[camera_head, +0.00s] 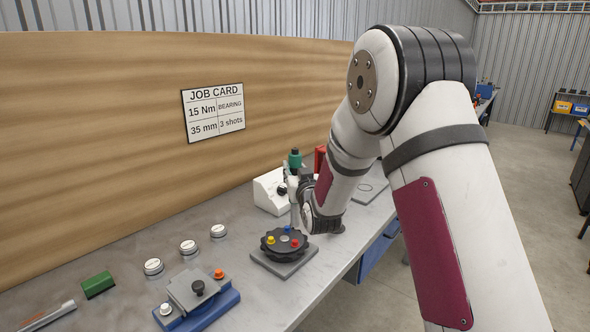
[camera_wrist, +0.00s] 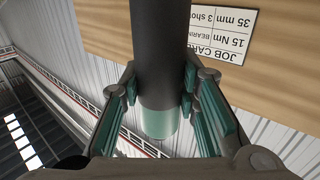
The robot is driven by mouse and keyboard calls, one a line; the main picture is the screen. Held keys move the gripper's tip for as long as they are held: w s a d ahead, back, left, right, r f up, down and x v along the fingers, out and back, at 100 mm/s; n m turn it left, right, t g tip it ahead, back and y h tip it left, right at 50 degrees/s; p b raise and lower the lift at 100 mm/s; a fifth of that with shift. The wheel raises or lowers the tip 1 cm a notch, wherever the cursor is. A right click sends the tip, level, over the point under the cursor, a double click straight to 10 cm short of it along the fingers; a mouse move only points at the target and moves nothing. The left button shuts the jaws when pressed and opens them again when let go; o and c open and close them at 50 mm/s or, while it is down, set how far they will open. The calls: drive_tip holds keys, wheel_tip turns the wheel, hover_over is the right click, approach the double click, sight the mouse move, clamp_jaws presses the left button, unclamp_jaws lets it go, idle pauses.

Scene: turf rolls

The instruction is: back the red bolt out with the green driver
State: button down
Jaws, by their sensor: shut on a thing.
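The red bolt (camera_head: 295,243) sits on the right front of a round black fixture (camera_head: 271,247), which also carries a yellow bolt (camera_head: 270,240) and a blue bolt (camera_head: 287,230). The green driver (camera_head: 295,159) stands roughly upright in my gripper (camera_head: 293,183), its green top showing above the fingers. In the wrist view the driver is a dark cylinder with a green band (camera_wrist: 158,120) between the two padded fingers. The driver is behind and above the fixture; its tip is not clear, and I cannot tell whether it touches anything.
A white sloped box (camera_head: 269,192) and a red block (camera_head: 320,158) stand behind my gripper. Round white-topped pieces (camera_head: 188,247), a green block (camera_head: 98,285) and a blue-based clamp fixture (camera_head: 205,305) lie left. The job card (camera_head: 213,112) hangs on the wooden panel.

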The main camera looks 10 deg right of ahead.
drive_tip(key=shift+w+f+b, duration=0.1)
drive_tip(key=shift+f+b, duration=0.65)
drive_tip(key=shift+f, duration=2.5)
idle(0.9)
drive_tip(key=shift+r, duration=0.15)
idle(3.7)
